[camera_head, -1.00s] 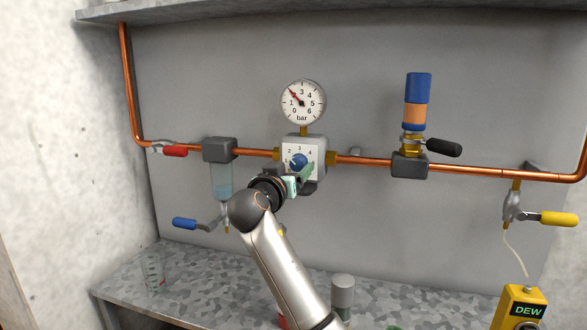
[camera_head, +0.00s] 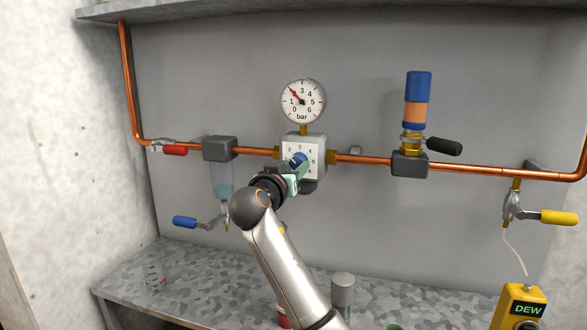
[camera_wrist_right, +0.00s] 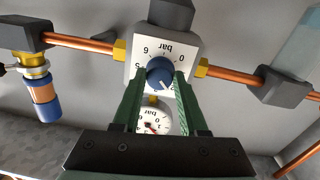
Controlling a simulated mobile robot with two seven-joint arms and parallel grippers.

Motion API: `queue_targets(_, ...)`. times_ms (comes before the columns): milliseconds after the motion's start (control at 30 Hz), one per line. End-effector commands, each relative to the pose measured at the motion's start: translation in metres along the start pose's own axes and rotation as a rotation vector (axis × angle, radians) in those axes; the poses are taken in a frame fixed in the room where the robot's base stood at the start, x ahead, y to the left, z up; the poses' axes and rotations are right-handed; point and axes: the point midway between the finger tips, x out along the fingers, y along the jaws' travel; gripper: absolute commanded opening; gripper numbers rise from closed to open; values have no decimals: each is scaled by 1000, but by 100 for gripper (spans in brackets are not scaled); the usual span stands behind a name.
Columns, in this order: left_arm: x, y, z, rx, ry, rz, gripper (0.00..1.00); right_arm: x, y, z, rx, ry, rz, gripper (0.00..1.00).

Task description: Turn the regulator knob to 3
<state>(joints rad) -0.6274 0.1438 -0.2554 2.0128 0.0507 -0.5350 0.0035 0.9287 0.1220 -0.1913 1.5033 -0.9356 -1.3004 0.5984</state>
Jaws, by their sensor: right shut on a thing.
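The regulator (camera_head: 317,143) is a grey-white block on the copper pipe, with a numbered dial face and a blue knob (camera_head: 298,159). In the right wrist view, which is upside down, the knob (camera_wrist_right: 158,70) sits between the two green fingers of my right gripper (camera_wrist_right: 160,82). The gripper is shut on it. A white pointer line on the knob aims down and right there. In the head view my right gripper (camera_head: 299,169) partly covers the knob and dial. The pressure gauge (camera_head: 303,102) above has its needle near 2. My left gripper is out of view.
A red-handled valve (camera_head: 174,151) and a filter bowl (camera_head: 222,181) are left of the regulator. A black-handled valve (camera_head: 444,147) and a yellow-handled valve (camera_head: 558,218) are right. A yellow DEW meter (camera_head: 522,308) stands at lower right.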

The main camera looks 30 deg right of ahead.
Motion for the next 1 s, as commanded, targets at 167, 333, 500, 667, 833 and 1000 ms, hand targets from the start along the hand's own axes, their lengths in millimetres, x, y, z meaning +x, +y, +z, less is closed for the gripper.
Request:
queue_targets(167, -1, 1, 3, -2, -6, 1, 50, 0, 0, 0, 0, -1, 1, 0)
queue_targets(333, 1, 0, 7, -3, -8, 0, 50, 0, 0, 2, 21, -2, 1, 0)
queue_targets(500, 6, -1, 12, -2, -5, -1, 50, 0, -1, 3, 92, -5, -1, 0)
queue_targets(667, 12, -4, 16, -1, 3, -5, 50, -1, -2, 4, 204, -10, -2, 0)
queue_targets(833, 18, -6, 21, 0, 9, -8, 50, -1, -2, 3, 349, -15, -2, 0)
queue_targets(1000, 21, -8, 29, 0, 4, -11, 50, -1, -2, 2, 491, -20, -3, 0)
